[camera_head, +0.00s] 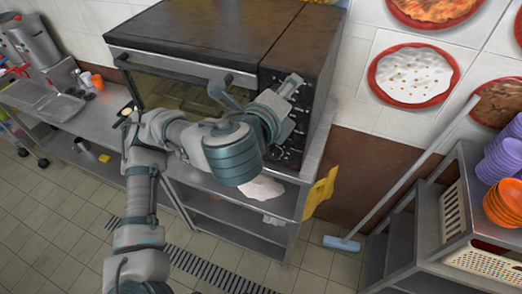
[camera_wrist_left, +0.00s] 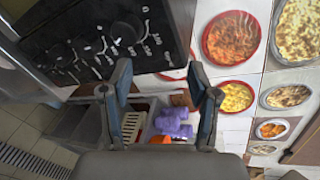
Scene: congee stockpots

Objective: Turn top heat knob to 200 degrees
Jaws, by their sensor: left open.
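The oven's dark control panel (camera_head: 301,72) is on the right of its front, partly hidden by my left gripper (camera_head: 287,90) in the head view. In the left wrist view the panel fills the upper left. The top heat knob (camera_wrist_left: 126,31) is a dark round knob with pale numbers around it; its exact setting is too unclear to read. Smaller dark knobs (camera_wrist_left: 60,62) sit further down the panel. My left gripper (camera_wrist_left: 160,70) is open and empty, fingers apart, with the knob beyond and left of them, seemingly not touched. My right gripper is not in view.
The oven door handle (camera_head: 180,68) sticks out left of the panel. A yellow cloth or sign (camera_head: 320,193) hangs at the stand's right side. A rack (camera_head: 455,215) with purple and orange bowls stands at right.

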